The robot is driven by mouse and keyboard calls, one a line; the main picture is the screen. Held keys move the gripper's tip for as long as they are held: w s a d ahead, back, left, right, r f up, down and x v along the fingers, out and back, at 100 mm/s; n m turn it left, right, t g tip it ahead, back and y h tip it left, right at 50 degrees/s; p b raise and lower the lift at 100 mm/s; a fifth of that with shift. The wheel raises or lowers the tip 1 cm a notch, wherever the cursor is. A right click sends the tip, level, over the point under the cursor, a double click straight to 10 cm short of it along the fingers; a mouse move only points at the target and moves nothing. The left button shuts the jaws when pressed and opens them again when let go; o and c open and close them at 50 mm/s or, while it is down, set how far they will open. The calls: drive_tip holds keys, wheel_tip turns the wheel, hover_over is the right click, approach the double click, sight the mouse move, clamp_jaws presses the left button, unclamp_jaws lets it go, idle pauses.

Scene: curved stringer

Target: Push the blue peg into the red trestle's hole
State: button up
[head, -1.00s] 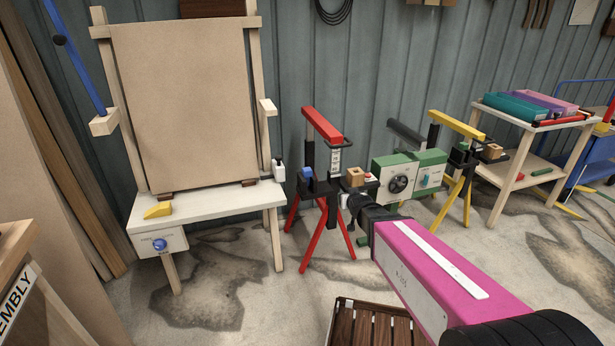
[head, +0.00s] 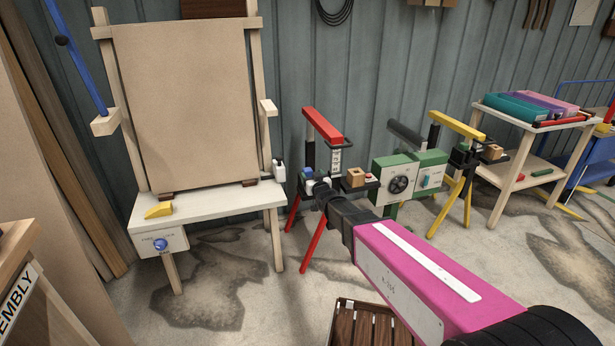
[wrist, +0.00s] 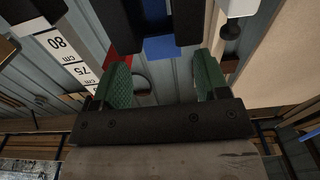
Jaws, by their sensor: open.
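The red trestle (head: 322,125) stands in the middle of the head view, with a black bracket and a white number scale on its post. The blue peg (head: 307,173) shows at the left of the bracket, just beyond my gripper (head: 318,187). In the wrist view a blue face (wrist: 160,47), likely the peg, shows between two black blocks. It lies ahead of the gap between my green-padded fingers (wrist: 161,75). The fingers are apart with nothing between them. The hole is not visible, and I cannot tell whether anything touches the peg.
A white bench with an upright brown board (head: 185,100) stands at the left. A green machine (head: 400,180) and a yellow trestle (head: 458,125) stand to the right. A wooden block (head: 355,177) sits on the red trestle's right side. A slatted crate (head: 370,322) lies on the floor.

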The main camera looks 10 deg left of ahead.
sight(309, 172)
drive_tip(key=x, duration=0.5)
drive_tip(key=shift+a+r, duration=0.1)
drive_tip(key=shift+a, duration=0.1)
drive_tip(key=shift+s, duration=0.1)
drive_tip(key=c, duration=1.1)
drive_tip(key=shift+r, duration=0.1)
